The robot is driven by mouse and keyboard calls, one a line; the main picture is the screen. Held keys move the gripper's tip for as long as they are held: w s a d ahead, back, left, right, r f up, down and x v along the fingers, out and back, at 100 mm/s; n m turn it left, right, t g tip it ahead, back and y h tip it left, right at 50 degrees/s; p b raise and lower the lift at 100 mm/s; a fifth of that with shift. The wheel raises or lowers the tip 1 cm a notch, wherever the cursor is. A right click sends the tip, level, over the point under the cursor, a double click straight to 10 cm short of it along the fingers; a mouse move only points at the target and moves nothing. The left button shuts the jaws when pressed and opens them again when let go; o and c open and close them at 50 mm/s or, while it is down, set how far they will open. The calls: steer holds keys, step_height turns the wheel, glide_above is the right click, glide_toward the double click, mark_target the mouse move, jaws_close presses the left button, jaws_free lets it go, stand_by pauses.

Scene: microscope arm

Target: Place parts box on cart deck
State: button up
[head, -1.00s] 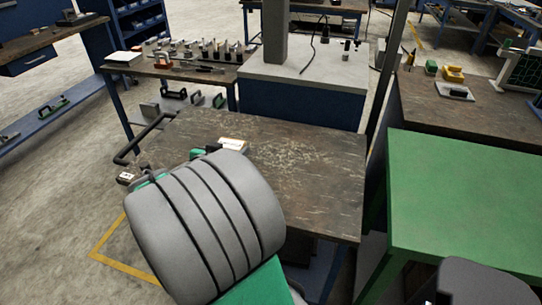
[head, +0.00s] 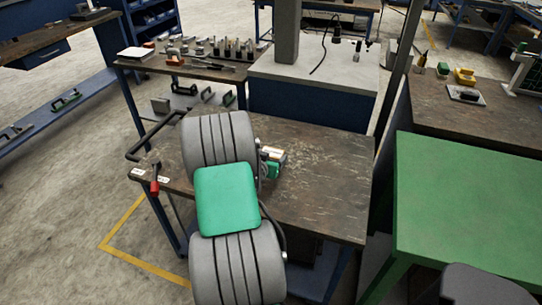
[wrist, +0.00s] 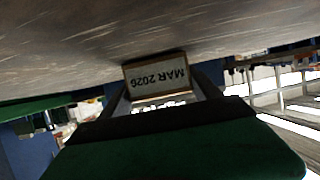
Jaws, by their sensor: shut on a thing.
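The parts box (head: 274,153) is a small box with a pale top, over the middle-left of the cart deck (head: 325,185). The deck is a worn brown wooden top with a dark handle at its left end. In the wrist view the box (wrist: 157,82) shows a pale face with an upside-down "MAR 2026" label, and the deck (wrist: 90,50) fills the upper picture. My gripper (wrist: 161,90) is shut on the box, one finger on each side. The box is close to the deck; I cannot tell whether it touches. My arm hides part of the deck's left side.
A green table (head: 465,205) stands to the right of the cart. A grey-topped blue bench (head: 315,75) is behind it, and a table with several small tools (head: 205,68) is behind left. A red-handled item (head: 155,178) is at the deck's left corner. The deck's right half is clear.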

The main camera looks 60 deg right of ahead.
steer(key=shift+f+b, duration=0.1)
steer(key=shift+b, duration=0.2)
steer(key=o, duration=2)
